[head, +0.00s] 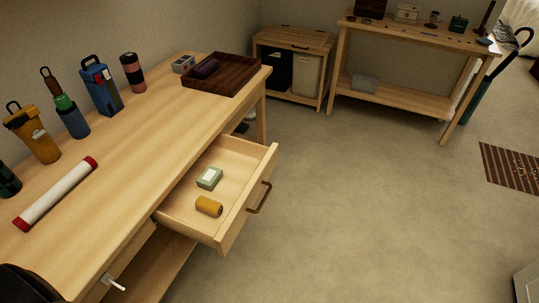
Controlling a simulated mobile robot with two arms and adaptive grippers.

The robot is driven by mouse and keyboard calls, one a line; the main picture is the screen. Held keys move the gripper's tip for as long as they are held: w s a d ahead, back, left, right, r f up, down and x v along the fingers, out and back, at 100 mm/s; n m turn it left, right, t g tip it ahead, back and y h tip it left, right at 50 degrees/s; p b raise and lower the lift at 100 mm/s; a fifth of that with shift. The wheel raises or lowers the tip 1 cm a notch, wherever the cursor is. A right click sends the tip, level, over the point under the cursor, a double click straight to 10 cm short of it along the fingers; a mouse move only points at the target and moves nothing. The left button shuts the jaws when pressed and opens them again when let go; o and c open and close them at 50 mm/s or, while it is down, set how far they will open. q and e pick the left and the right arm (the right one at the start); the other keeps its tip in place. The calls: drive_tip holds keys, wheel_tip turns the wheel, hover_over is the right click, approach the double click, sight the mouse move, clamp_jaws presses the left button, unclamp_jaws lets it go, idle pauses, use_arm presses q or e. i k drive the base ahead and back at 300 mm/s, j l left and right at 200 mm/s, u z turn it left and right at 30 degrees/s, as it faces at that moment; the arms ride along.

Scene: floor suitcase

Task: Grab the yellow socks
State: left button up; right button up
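The yellow socks (209,206) look like a small rolled mustard-yellow bundle. They lie in the open drawer (234,231), near its front left part. A pale green box (209,178) with a light label lies behind them, a small gap apart. The drawer is pulled out from the wooden desk (135,150) and has a dark handle (259,197). Neither of my grippers shows in the head view. A dark rounded shape (28,285) fills the bottom left corner; I cannot tell what it is.
Several bottles, including a blue one (101,88), stand along the desk's wall side. A white tube with red ends (56,194) and a dark wooden tray (222,75) lie on top. A bench (420,32) and cabinet (292,38) stand behind. Floor right of the drawer is clear.

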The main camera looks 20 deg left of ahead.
sight(208, 207)
drive_tip(key=j+u, duration=0.25)
drive_tip(key=u, duration=0.2)
drive_tip(key=j+u, duration=0.4)
drive_tip(key=k+l, duration=0.05)
drive_tip(key=l, duration=0.05)
